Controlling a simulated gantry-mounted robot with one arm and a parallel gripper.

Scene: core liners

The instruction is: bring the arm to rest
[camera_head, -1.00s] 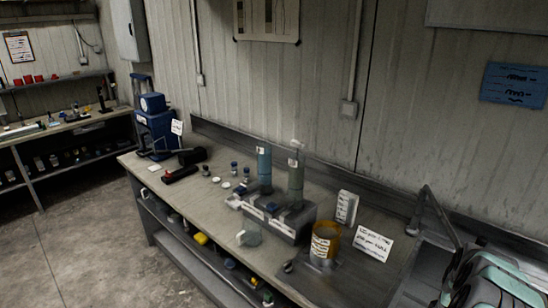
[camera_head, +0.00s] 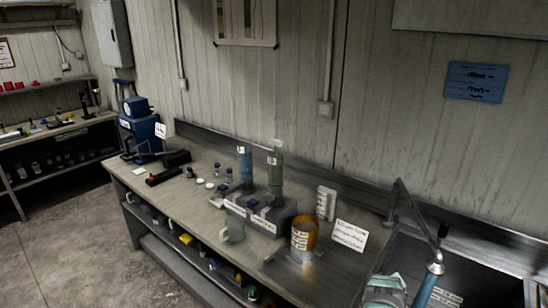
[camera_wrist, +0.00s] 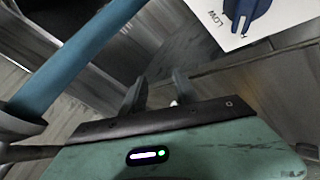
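My gripper (camera_wrist: 158,92) shows in the wrist view as two dark fingers beyond a dark bar on a green housing. The fingers stand apart with a gap between them, and I see nothing held. In the head view only a green part of my arm shows at the bottom edge, and the fingers are not visible there. A blue core liner (camera_head: 245,165) and a grey-green core liner (camera_head: 275,177) stand upright in grey holders on the bench, well left of my arm.
A blue tube (camera_head: 426,289) rises beside my arm; a blue tube (camera_wrist: 75,60) also crosses the wrist view's left. A blue knob (camera_wrist: 243,12) marked LOW is at its upper right. The bench (camera_head: 185,200) holds an orange-rimmed container (camera_head: 304,236) and a white card (camera_head: 349,236).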

